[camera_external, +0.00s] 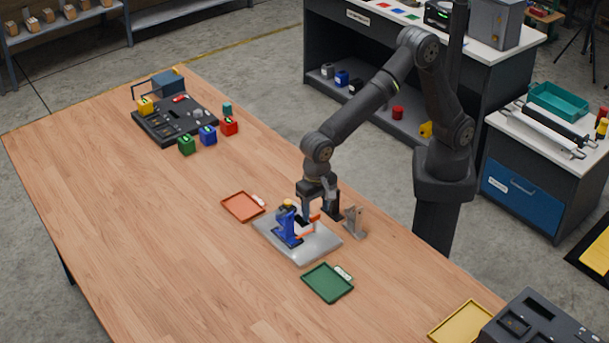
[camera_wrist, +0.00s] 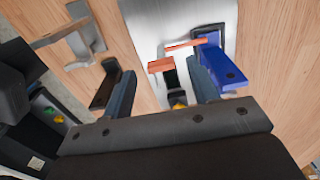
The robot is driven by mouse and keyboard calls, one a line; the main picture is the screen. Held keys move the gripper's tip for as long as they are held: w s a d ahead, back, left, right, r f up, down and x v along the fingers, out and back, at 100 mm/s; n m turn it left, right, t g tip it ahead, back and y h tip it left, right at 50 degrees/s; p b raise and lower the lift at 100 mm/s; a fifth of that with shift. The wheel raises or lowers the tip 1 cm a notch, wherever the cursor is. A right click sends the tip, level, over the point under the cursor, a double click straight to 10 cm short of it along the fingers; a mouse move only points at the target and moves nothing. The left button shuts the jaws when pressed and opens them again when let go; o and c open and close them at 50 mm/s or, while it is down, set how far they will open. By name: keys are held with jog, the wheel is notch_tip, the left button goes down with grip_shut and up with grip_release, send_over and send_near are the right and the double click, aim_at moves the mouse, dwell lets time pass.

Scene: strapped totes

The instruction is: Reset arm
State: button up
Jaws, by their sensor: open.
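My gripper (camera_external: 319,208) is open and hangs low over the silver plate (camera_external: 322,246) on the wooden table. In the wrist view the two fingers (camera_wrist: 162,85) are spread apart. An orange-red piece (camera_wrist: 160,65) and a dark part show between or just beyond them, and the blue fixture (camera_wrist: 212,55) is right of them. I see nothing clamped between the fingers; whether they touch anything is unclear.
A grey bracket (camera_external: 354,222) stands close right of the plate. An orange tray (camera_external: 243,207) and a green tray (camera_external: 327,283) lie at either side. Green (camera_external: 187,145), blue (camera_external: 208,135) and red (camera_external: 229,126) blocks sit by a black board (camera_external: 160,128). The table's left side is clear.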

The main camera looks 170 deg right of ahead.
notch_tip(320, 180, down, 2)
jog(key=shift+f, duration=0.1)
jog(key=n, duration=0.4)
jog(key=shift+s, duration=0.1)
jog(key=n, duration=0.4)
jog(key=shift+n, duration=0.3)
jog(key=n, duration=0.4)
jog(key=shift+s+n, duration=0.15)
jog(key=shift+n, duration=2.05)
jog(key=shift+o, duration=0.3)
